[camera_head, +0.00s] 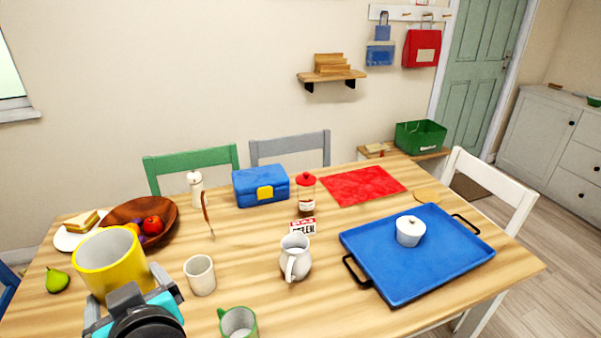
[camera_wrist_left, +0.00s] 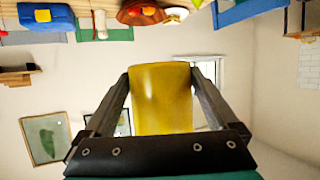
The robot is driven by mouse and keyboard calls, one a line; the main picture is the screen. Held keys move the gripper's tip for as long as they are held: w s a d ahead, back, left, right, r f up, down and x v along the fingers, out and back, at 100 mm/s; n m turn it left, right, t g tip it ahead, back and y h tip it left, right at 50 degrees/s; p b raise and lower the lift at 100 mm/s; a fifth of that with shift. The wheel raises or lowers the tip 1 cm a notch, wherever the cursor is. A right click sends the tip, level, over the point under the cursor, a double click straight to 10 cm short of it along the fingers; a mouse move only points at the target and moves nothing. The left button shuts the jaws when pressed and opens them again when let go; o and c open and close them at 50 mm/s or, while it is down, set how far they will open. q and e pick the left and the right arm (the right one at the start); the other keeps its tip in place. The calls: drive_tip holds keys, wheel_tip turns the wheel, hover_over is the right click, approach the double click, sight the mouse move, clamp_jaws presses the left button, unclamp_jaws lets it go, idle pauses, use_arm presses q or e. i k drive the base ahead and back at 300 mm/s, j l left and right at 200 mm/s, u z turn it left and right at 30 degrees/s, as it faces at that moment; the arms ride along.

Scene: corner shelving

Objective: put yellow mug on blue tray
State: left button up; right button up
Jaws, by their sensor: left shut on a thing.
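The yellow mug (camera_head: 112,262) is held up above the left part of the table, in front of the wooden bowl. My left gripper (camera_head: 135,285) is shut on it. The left wrist view shows the mug (camera_wrist_left: 161,98) between the two fingers (camera_wrist_left: 160,92). The blue tray (camera_head: 385,265) lies on the right part of the table, with dark handles at two ends. My right gripper is not in view.
Between mug and tray stand a pale cup (camera_head: 200,275), a green-handled mug (camera_head: 238,322) and a white pitcher (camera_head: 295,257). Behind are a wooden bowl (camera_head: 120,212) of fruit, a blue lunchbox (camera_head: 262,187) and a red-lidded jar (camera_head: 306,195). The tray's front left is bare.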

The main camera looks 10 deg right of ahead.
sight(393, 267)
drive_tip(key=i+l+z, duration=0.15)
drive_tip(key=z, duration=0.2)
drive_tip(key=i+l+z, duration=0.15)
drive_tip(key=z, duration=0.2)
drive_tip(key=i+l+z, duration=0.15)
drive_tip(key=z, duration=0.15)
drive_tip(key=i+l, duration=0.1)
drive_tip(key=i, duration=0.25)
